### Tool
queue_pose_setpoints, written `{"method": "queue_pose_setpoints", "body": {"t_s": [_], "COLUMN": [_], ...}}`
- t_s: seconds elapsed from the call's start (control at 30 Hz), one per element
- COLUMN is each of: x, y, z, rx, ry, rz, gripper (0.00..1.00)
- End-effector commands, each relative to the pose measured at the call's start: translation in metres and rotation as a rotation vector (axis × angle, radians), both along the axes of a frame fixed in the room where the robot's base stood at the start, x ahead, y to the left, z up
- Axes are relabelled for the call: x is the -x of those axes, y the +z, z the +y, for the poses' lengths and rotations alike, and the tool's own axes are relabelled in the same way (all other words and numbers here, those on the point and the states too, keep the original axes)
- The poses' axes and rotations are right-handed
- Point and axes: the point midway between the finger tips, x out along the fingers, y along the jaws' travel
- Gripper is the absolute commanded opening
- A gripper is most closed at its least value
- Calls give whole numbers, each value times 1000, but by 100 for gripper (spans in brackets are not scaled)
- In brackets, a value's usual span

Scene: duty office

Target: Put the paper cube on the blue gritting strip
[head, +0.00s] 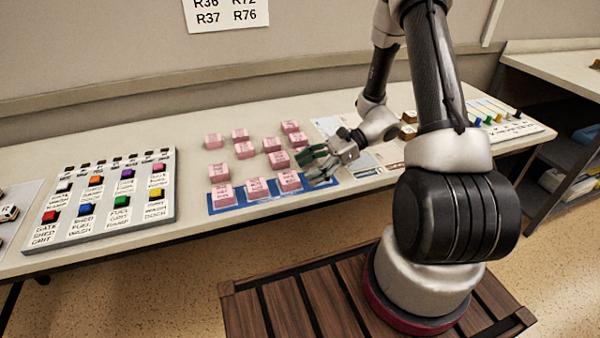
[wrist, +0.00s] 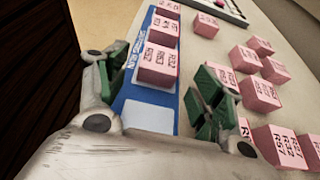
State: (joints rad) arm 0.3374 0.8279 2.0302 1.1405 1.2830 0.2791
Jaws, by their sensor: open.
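The blue gritting strip (head: 240,207) lies along the table's front edge and also shows in the wrist view (wrist: 134,88). Three pink paper cubes stand on it in a row: left (head: 221,196), middle (head: 257,188) and right (head: 289,181). The nearest one in the wrist view (wrist: 157,65) reads R52. A bare pale square (wrist: 148,116) is at the strip's end by my gripper. My gripper (head: 318,162), with green-padded fingers, is open and empty, low over that end. Its fingers in the wrist view (wrist: 158,78) straddle the strip.
Several more pink cubes stand loose behind the strip, such as one near my gripper (head: 279,159). One reading R57 (wrist: 278,146) is close beside my right finger. A grey button panel (head: 105,200) is at left. A wall sheet (head: 226,13) lists codes.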

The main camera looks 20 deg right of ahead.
Motion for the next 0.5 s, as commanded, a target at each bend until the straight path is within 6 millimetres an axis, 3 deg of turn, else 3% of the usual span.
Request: {"method": "queue_pose_setpoints", "body": {"t_s": [0.1,0.3,0.5], "x": [-1,-1,0], "y": [11,26,37], "z": [-27,-64,-80], "rx": [1,0,8], "ry": [-4,-4,8], "rz": [-4,-2,-10], "gripper": [67,67,67]}}
